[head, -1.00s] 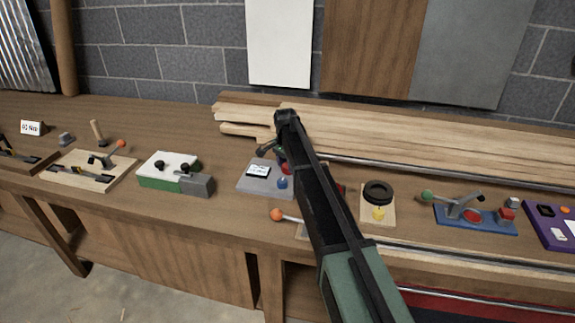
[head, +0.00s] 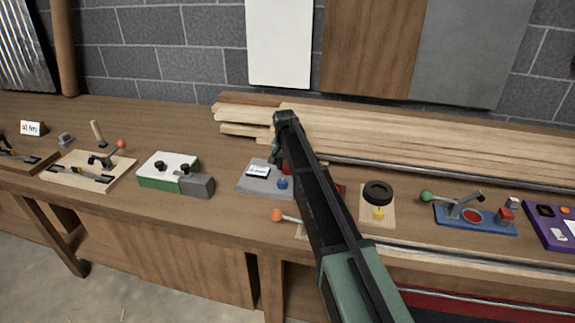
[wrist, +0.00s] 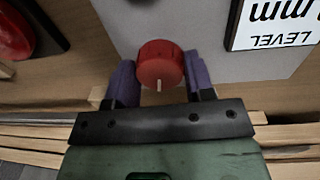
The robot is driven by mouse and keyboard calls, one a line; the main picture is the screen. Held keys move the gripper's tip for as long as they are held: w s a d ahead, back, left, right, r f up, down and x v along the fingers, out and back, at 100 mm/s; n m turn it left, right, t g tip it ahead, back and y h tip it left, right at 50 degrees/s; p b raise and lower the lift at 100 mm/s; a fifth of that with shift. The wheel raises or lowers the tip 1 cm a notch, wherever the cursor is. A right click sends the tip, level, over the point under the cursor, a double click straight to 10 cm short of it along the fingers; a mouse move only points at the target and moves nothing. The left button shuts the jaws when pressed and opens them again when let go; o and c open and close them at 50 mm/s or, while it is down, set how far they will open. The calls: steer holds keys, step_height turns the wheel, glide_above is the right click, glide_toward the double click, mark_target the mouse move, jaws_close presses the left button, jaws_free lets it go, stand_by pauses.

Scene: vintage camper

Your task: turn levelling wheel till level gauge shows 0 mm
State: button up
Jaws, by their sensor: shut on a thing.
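The levelling wheel, a small red knob (wrist: 160,62) with a pale mark, sits on a grey plate (wrist: 185,28). The mark points toward my gripper's base in the wrist view. My gripper (wrist: 159,70) is shut on the knob, with a purple finger on each side. The level gauge (wrist: 275,22) is a white, black-framed display, upside down at the wrist view's top right; "LEVEL" and "mm" show, but its number is cut off. In the head view the gauge (head: 258,170) is too small to read, and my arm hides most of the knob.
A blue knob (head: 282,183) stands on the same plate. A green-and-white box (head: 168,172) is to the left. An orange-balled lever (head: 278,215) is in front, and a black ring (head: 378,192) to the right. Stacked planks (head: 400,140) lie behind.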

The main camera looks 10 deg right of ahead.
mark_target(286, 166)
steer(key=shift+s+n, duration=0.1)
steer(key=shift+n, duration=1)
steer(key=o, duration=0.9)
steer(key=r+p, duration=1)
steer(key=shift+a+r+p, duration=0.3)
steer(key=shift+r+p, duration=0.05)
steer(key=shift+r, duration=0.05)
